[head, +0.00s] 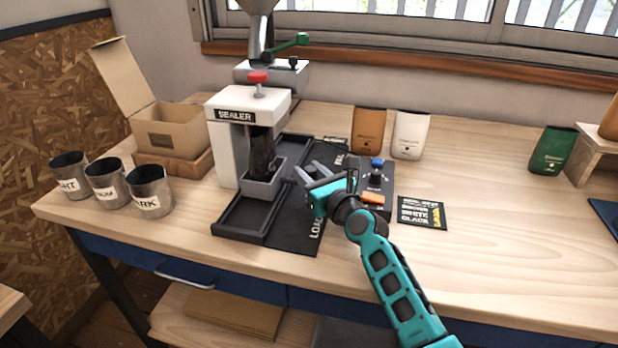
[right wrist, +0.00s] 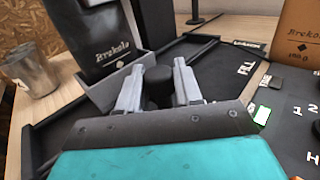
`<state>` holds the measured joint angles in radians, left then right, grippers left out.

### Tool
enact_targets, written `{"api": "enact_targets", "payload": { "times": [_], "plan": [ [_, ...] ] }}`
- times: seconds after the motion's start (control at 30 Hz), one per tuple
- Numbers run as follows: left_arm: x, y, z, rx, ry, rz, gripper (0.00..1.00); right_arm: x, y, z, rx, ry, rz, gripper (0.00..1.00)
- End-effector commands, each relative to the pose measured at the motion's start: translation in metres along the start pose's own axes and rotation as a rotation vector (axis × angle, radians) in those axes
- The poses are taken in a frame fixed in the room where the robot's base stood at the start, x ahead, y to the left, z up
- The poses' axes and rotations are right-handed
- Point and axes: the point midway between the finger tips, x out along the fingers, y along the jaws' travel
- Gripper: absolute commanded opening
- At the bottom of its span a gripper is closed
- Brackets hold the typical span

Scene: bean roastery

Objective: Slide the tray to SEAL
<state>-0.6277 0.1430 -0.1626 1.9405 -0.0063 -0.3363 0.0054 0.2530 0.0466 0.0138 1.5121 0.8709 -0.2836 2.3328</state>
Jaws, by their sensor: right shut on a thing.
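The grey tray (head: 262,190) sits in the black track (head: 240,218), beside the white SEALER machine (head: 238,118). A black bag (head: 262,150) stands upright in the tray, its top close to the sealer head. In the right wrist view the bag (right wrist: 92,38) shows a "Brekolo" print. My right gripper (head: 310,172) is at the tray's right side. In the right wrist view its fingers are shut on a dark round knob (right wrist: 158,86) on the tray's near side. LOAD and FILL (right wrist: 246,68) labels show by the track; I see no SEAL label. My left gripper is not in view.
Three metal cups (head: 107,185) and an open cardboard box (head: 168,135) stand left. A control box (head: 376,185) with blue and orange buttons is right of the track. Brown (head: 368,130), white (head: 410,135) and green (head: 551,150) bags stand behind. The table's right front is clear.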

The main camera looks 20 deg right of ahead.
Motion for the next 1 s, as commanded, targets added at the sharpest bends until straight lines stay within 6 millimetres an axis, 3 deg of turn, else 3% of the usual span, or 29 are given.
{"api": "enact_targets", "payload": {
  "times": [0.1,0.13,0.3,0.67,0.77,1.0],
  "plan": [
    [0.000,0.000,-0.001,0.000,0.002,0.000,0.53,0.000,0.000,-0.001,0.002,0.003,0.001,0.00],
    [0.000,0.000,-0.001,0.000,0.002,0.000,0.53,0.000,0.000,-0.001,0.002,0.003,0.001,0.37],
    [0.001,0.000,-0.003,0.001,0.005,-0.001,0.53,0.000,0.000,-0.001,0.001,0.002,0.001,0.54],
    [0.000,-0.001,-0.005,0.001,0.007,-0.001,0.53,-0.007,0.000,0.000,0.002,0.002,0.000,0.54],
    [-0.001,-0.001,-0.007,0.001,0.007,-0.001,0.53,-0.019,0.000,0.000,0.002,0.002,-0.001,0.54],
    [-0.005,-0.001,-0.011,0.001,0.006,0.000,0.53,-0.069,0.000,-0.001,0.002,0.004,0.000,0.54]
  ]
}}
